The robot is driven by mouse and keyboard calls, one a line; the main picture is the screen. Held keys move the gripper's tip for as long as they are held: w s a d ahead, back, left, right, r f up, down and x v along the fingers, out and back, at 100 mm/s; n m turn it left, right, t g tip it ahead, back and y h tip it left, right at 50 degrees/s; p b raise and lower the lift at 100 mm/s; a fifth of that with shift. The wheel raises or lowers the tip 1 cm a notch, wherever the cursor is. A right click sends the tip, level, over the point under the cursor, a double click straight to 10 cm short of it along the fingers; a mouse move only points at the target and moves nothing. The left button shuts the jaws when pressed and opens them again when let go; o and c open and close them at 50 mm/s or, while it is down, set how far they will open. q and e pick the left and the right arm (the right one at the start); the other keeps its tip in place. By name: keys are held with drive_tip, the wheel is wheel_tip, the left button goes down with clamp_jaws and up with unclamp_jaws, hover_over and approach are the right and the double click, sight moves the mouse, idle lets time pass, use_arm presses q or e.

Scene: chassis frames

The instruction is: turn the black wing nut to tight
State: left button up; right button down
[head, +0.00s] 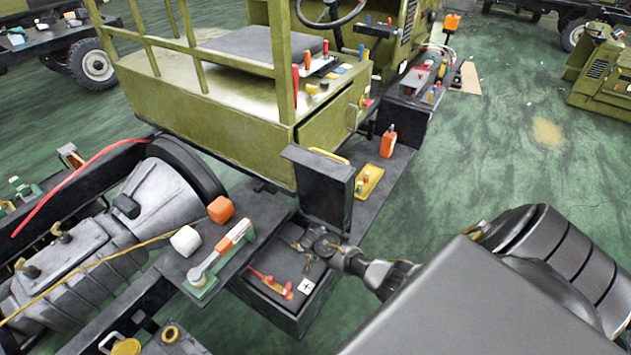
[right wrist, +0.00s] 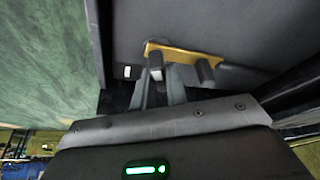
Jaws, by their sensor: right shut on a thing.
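My right gripper (head: 325,249) reaches in from the right, low at the rear of the open dark box (head: 300,318) in the head view. In the right wrist view its two grey fingers (right wrist: 157,88) meet a small dark piece below a brass-coloured bar (right wrist: 182,50). The gripper is shut on this piece, which seems to be the black wing nut (right wrist: 156,66). A second dark stub (right wrist: 207,71) hangs at the bar's right end. In the head view the gripper hides the nut, so its tightness cannot be told. My left gripper is out of view.
The box's raised lid (head: 318,190) stands just behind the gripper. Red-handled tools (head: 270,281) and a white cross tile (head: 306,286) lie inside the box. A side plate holds an orange-and-white lever (head: 228,243) and orange block (head: 221,209). Green floor is open at right.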

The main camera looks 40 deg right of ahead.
drive_tip(key=shift+a+m+g+h, duration=0.1)
drive_tip(key=shift+m+g+h, duration=0.35)
drive_tip(key=shift+m, duration=1.45)
drive_tip(key=c, duration=1.4)
unclamp_jaws()
drive_tip(key=p+v, duration=0.2)
drive_tip(key=v, duration=0.8)
drive_tip(key=shift+r, duration=0.4)
drive_tip(key=shift+a, duration=0.15)
